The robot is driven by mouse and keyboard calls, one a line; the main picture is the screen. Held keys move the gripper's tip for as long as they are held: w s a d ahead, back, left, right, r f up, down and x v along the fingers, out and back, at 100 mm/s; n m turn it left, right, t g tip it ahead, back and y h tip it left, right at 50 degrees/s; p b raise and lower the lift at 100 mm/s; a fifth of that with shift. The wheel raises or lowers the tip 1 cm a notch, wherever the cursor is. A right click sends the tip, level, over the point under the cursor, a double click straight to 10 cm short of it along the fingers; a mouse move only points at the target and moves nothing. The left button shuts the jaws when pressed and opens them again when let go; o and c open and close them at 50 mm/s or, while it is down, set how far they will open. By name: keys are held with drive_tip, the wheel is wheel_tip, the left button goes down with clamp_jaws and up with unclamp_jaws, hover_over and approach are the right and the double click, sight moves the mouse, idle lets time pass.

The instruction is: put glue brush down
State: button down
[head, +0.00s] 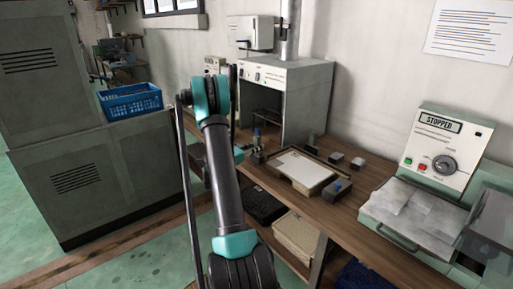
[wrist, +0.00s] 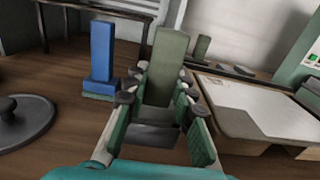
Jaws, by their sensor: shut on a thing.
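My gripper (wrist: 155,105) shows in the wrist view, its fingers closed around an upright grey-green, block-like piece (wrist: 170,60). I take this piece for the glue brush; its lower end is hidden between the fingers, so I cannot tell whether it touches the bench. A blue upright piece (wrist: 103,50) on a low base stands just left of my gripper, apart from it. In the head view my arm hides most of my gripper.
A tan tray with a white panel (head: 300,167) lies on the wooden bench, right of my gripper; it also shows in the wrist view (wrist: 255,105). A round dark lid-like thing (wrist: 22,118) lies left. A grey cabinet (head: 300,85) stands behind, a control box (head: 440,150) at right.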

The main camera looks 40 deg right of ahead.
drive_tip(key=shift+f, duration=0.1)
drive_tip(key=c, duration=1.3)
unclamp_jaws()
